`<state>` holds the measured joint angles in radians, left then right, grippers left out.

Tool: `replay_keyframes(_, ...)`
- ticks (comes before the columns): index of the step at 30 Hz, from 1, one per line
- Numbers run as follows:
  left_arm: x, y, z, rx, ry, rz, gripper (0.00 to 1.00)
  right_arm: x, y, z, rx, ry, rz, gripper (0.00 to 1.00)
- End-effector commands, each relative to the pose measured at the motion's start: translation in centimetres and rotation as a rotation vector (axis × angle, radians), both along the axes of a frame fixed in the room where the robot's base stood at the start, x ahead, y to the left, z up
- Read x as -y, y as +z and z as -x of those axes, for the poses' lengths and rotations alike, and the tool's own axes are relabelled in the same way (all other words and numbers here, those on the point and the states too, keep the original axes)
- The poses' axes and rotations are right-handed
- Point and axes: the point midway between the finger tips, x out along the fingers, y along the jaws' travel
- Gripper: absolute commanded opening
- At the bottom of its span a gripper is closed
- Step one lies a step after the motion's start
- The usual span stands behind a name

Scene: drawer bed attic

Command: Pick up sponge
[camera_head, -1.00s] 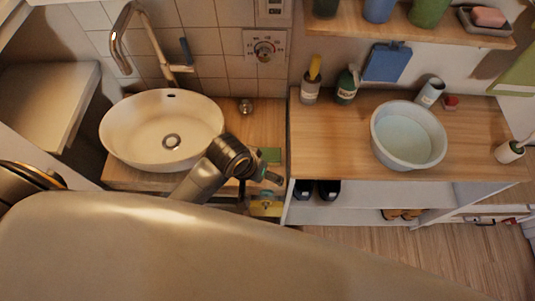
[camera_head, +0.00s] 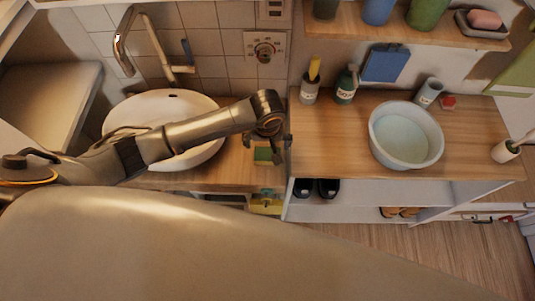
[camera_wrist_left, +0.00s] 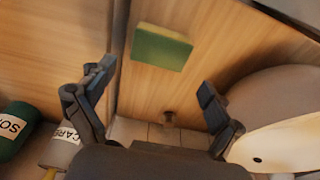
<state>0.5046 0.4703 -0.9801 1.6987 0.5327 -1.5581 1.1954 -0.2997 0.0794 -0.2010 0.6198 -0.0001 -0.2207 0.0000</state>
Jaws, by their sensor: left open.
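The sponge (camera_head: 263,155) is a small green block with a yellowish side. It lies on the wooden counter right of the sink, and it also shows in the left wrist view (camera_wrist_left: 161,47). My left gripper (camera_head: 268,141) is over the counter by the sponge, fingers pointing toward it. Its fingers are spread and empty; in the wrist view the sponge sits beyond the gap between the fingertips (camera_wrist_left: 156,80), apart from both. My right gripper is not in view.
A round white sink (camera_head: 160,105) lies left, under my left arm. On the higher-looking right counter (camera_head: 320,135) stand bottles and a basin (camera_head: 407,135) of water.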

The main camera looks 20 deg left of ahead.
Motion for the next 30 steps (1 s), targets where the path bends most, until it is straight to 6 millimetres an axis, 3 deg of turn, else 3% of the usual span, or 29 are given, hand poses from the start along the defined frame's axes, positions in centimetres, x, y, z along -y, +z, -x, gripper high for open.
replay_keyframes(3,0.0,-1.6,-0.2,-0.002,-0.001,0.0,0.92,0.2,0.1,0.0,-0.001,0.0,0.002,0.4)
replay_keyframes(10,0.0,-3.2,-0.2,-0.002,-0.002,0.0,0.92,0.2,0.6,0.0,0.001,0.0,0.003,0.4)
replay_keyframes(18,-0.1,-7.0,-0.5,0.001,-0.002,0.001,0.92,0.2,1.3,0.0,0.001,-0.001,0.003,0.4)
replay_keyframes(27,-0.1,-7.5,-0.5,0.002,-0.002,0.002,0.92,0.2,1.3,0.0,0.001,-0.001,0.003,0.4)
replay_keyframes(30,-0.1,-7.5,-0.5,0.002,-0.002,0.002,0.71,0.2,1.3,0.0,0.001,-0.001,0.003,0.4)
